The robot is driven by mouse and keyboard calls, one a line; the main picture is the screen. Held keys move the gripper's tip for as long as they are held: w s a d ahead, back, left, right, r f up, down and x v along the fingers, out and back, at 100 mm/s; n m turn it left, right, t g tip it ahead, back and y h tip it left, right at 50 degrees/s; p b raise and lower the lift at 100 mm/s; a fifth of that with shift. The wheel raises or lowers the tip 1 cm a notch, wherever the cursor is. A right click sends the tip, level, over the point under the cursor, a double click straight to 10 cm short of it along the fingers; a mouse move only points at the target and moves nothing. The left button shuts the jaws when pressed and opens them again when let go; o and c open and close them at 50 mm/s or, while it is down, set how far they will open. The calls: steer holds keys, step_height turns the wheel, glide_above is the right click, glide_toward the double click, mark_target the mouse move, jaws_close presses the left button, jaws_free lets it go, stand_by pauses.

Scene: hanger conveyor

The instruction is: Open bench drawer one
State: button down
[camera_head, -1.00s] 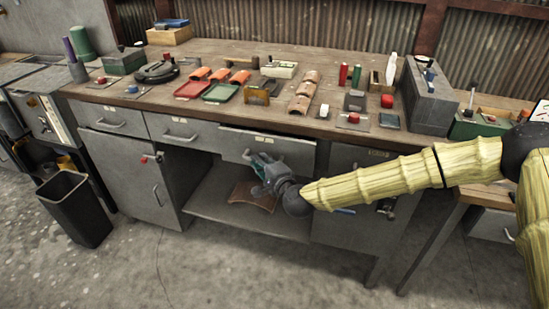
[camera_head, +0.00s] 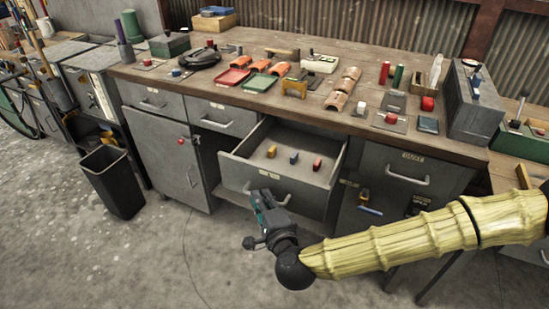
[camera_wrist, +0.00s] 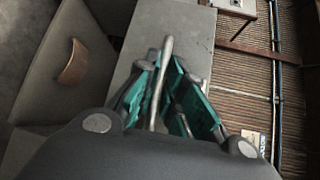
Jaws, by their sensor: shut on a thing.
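A grey bench drawer (camera_head: 230,172) under the workbench top stands pulled well out, with its inside in view. Its front also shows in the wrist view (camera_wrist: 192,38). My gripper (camera_head: 264,198) is at the drawer front. In the wrist view, the teal fingers of my gripper (camera_wrist: 163,88) are closed around the bar handle (camera_wrist: 165,55). The label on the drawer front is too small to read.
Two shut drawers (camera_head: 222,116) (camera_head: 152,97) are to the left. A grey cabinet (camera_head: 376,205) stands to the right. The bench top (camera_head: 300,105) carries trays, tiles and several small parts. A black bin (camera_head: 112,182) stands on the floor at left. Open floor lies in front.

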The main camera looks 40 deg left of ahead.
steer(key=shift+s+d, duration=0.2)
steer(key=shift+s, duration=0.4)
steer(key=c, duration=1.5)
jaws_free()
steer(key=v, duration=1.2)
steer(key=shift+f, duration=0.1)
